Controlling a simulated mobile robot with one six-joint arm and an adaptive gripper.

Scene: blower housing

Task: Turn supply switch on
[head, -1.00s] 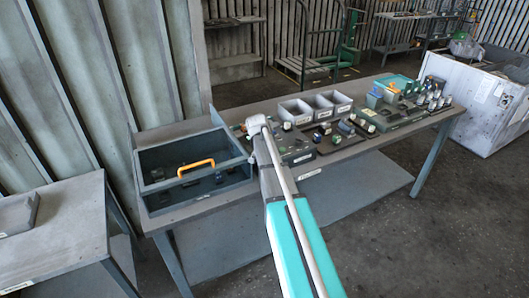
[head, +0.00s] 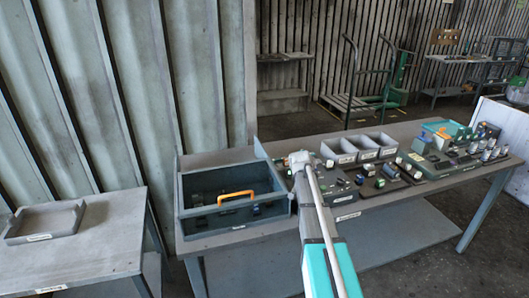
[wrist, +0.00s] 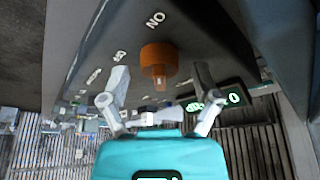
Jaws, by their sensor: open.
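In the wrist view an orange rotary knob (wrist: 158,62) stands out from a dark grey panel (wrist: 105,45). White lettering reading "ON", upside down, is beside the knob, with more small labels along the panel. My gripper (wrist: 162,76) is open, with one finger on either side of the knob; I cannot tell whether they touch it. A dark display (wrist: 222,98) with bright digits is right of the knob. In the head view my gripper (head: 299,160) is over the bench, beside the grey box; the knob cannot be made out there.
A dark grey box (head: 190,221) with an orange handle (head: 236,197) stands at the bench's left end. Three grey bins (head: 363,148) and several small parts are to the right. A side table (head: 90,255) with a shallow tray (head: 45,220) is at the left.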

